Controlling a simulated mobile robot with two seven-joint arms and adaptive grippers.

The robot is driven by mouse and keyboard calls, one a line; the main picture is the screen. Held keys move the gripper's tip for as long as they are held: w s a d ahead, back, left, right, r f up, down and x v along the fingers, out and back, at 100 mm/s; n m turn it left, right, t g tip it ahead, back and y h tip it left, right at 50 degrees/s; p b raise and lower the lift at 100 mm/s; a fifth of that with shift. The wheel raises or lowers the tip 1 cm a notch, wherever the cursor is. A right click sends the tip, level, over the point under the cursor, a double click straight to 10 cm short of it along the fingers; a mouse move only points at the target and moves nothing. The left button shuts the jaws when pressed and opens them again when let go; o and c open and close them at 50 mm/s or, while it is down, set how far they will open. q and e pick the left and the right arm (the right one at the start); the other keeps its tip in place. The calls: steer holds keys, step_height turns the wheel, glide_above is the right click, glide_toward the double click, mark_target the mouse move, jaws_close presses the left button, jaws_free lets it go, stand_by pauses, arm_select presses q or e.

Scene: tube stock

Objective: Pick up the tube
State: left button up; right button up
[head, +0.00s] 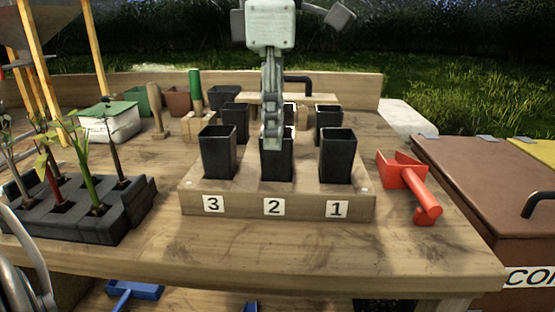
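Black square tubes stand upright in a wooden rack (235,204) labelled 3, 2 and 1. The front row holds the left tube (218,157), the middle tube (277,170) and the right tube (338,158). More black tubes (328,122) stand behind. My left gripper (272,142) points straight down from the top of the view, over the middle tube at label 2. Its lower end overlaps that tube's rim and upper front wall. The fingers show edge-on, one hiding the other, so grip and contact are unclear. My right gripper is not in view.
A dark tray (92,228) of seedlings stands left. A red scoop (412,183) lies right of the rack. A green-lidded box (110,122), a wooden mallet (157,113) and small pots (178,100) stand behind. A brown bin (465,190) stands right. The tabletop before the rack is clear.

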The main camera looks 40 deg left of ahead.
mark_target(274, 180)
arm_select(q)
step_height(274, 180, down, 6)
steer(key=shift+r, duration=0.15)
jaws_close()
